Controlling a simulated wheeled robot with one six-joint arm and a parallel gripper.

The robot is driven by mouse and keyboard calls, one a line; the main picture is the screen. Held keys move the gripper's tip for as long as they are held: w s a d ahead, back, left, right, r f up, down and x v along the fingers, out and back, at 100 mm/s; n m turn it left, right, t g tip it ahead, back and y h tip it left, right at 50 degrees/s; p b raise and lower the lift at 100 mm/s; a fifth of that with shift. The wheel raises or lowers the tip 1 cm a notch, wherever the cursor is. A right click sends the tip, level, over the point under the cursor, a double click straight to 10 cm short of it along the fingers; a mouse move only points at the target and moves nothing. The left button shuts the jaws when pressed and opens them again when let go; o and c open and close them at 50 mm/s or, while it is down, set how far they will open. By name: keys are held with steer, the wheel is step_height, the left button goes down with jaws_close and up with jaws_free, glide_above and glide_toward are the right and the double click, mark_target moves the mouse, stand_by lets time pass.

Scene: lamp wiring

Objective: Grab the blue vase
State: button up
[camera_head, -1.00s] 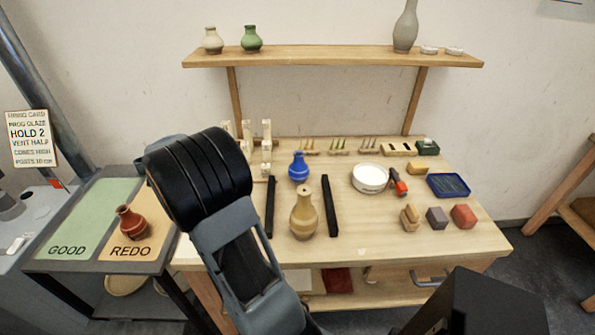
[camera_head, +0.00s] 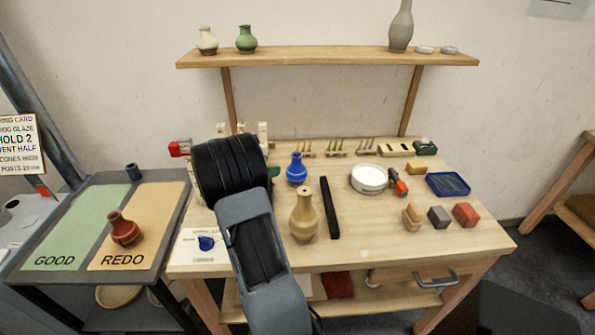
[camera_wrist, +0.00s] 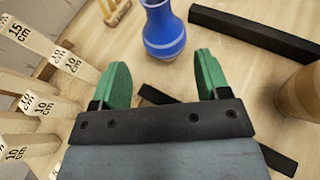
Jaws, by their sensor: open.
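The blue vase (camera_head: 297,169) stands upright on the wooden workbench, behind the tan vase. In the wrist view the blue vase (camera_wrist: 163,30) is ahead of the fingertips, near the top and between their lines. My gripper (camera_wrist: 160,75) shows two green fingers, spread apart with nothing between them. It is apart from the vase. In the head view my arm hides most of the gripper; a bit of green finger shows just left of the blue vase.
A tan vase (camera_head: 304,214) stands in front of the blue vase. A black bar (camera_head: 330,208) lies beside it. Wooden measuring sticks (camera_wrist: 30,45) stand close left of my gripper. A white bowl (camera_head: 369,179) is to the right. A red-brown vase (camera_head: 124,229) stands on the REDO panel.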

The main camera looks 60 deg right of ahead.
mark_target(293, 158)
steer(key=d, duration=0.1)
steer(key=s+d, duration=0.1)
steer(key=d, duration=0.1)
steer(key=d+p, duration=0.1)
steer(key=shift+s+d, duration=0.3)
steer(key=shift+s, duration=0.05)
steer(key=p+x, duration=0.1)
steer(key=x, duration=0.4)
steer(key=shift+s+d, duration=0.1)
steer(key=shift+d, duration=0.2)
jaws_close()
